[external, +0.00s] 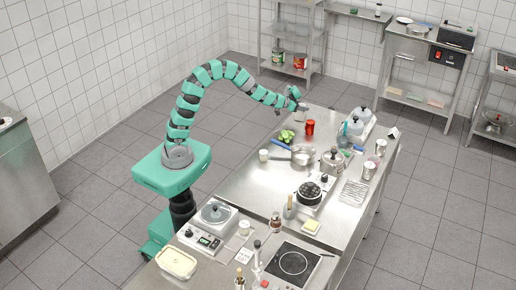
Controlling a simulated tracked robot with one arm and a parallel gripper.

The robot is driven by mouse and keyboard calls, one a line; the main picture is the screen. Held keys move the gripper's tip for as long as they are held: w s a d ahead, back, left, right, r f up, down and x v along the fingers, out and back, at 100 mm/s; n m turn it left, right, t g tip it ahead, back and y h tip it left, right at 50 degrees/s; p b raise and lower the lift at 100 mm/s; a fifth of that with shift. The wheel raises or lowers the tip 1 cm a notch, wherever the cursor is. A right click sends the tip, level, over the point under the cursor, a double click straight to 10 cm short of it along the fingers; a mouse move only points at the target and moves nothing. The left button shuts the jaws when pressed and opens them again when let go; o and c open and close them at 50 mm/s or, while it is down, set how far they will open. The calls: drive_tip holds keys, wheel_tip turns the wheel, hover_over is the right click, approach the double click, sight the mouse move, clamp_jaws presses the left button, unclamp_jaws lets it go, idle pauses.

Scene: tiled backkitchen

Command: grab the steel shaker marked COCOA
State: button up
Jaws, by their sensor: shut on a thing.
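My gripper (301,106) is at the end of the green arm, over the far left end of the steel table (240,190). It is shut on a small greyish thing, too small here to identify, and no marking on it can be read. Two steel cup-like containers stand at the table's right side: one farther back (380,147) and one nearer (369,171). No COCOA lettering is legible on either.
Near the gripper stand a red cup (310,127), green vegetables (286,136) and a pan (302,155). The table's left front is fairly clear.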

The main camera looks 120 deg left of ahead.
drive_tip(key=shift+r, duration=1.6)
drive_tip(key=s+d+r, duration=0.1)
drive_tip(key=s+d, duration=0.8)
drive_tip(key=d, duration=0.3)
drive_tip(key=shift+s+d+r, duration=0.3)
drive_tip(key=shift+s+d, duration=0.05)
drive_tip(key=shift+s, duration=0.05)
